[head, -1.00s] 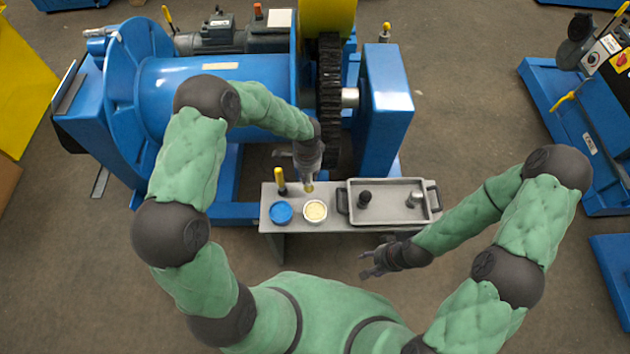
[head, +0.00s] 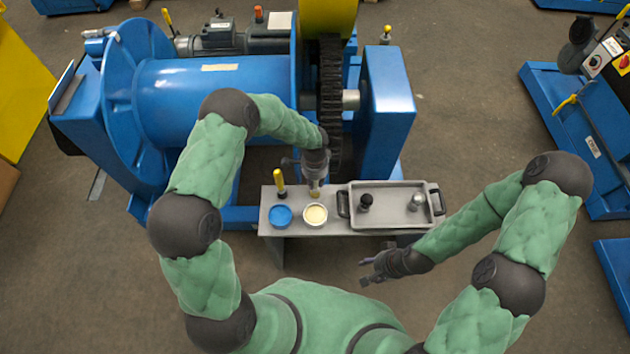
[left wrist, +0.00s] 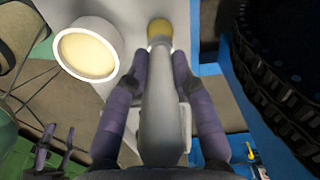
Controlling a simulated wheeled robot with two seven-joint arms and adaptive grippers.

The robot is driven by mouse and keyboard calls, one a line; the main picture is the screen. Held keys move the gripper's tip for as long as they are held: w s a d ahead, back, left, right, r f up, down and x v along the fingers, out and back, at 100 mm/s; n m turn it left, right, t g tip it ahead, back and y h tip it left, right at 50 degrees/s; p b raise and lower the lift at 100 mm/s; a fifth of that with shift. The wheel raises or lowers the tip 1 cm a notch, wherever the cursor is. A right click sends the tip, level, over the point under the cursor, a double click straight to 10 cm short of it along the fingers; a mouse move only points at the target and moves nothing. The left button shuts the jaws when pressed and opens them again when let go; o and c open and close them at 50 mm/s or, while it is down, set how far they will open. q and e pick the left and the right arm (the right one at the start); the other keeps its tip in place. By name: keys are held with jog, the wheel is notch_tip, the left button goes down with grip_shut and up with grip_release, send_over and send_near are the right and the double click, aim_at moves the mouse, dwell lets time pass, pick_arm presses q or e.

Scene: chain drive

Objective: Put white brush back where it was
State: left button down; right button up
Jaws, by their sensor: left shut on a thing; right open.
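My left gripper (head: 315,176) is shut on the white brush, just behind the cream-filled tin (head: 315,214). In the left wrist view the brush's pale grey-white handle (left wrist: 158,105) lies between the two fingers (left wrist: 160,75). Its yellowish tip (left wrist: 159,30) points away from the gripper, toward the bench top. I cannot tell whether the tip touches the bench. The cream-filled tin also shows in the left wrist view (left wrist: 86,52), beside the brush and apart from it. My right gripper (head: 366,272) is open and empty in front of the bench.
The small grey bench (head: 268,229) also carries a blue-filled tin (head: 280,216), an upright yellow-handled brush (head: 279,181) and a grey tray (head: 390,224) with a black-topped piece and a silvery piece. The blue drum machine (head: 215,85) and dark chain (head: 329,100) stand close behind the left gripper.

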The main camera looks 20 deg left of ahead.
pick_arm(q)
jog(key=c, duration=1)
grip_release()
jog(key=shift+f, duration=0.15)
jog(key=shift+c, duration=0.2)
jog(key=shift+r, duration=0.25)
notch_tip(320, 180, up, 12)
jog(key=p, duration=0.4)
jog(key=shift+s+f, duration=0.1)
jog(key=shift+f, duration=0.05)
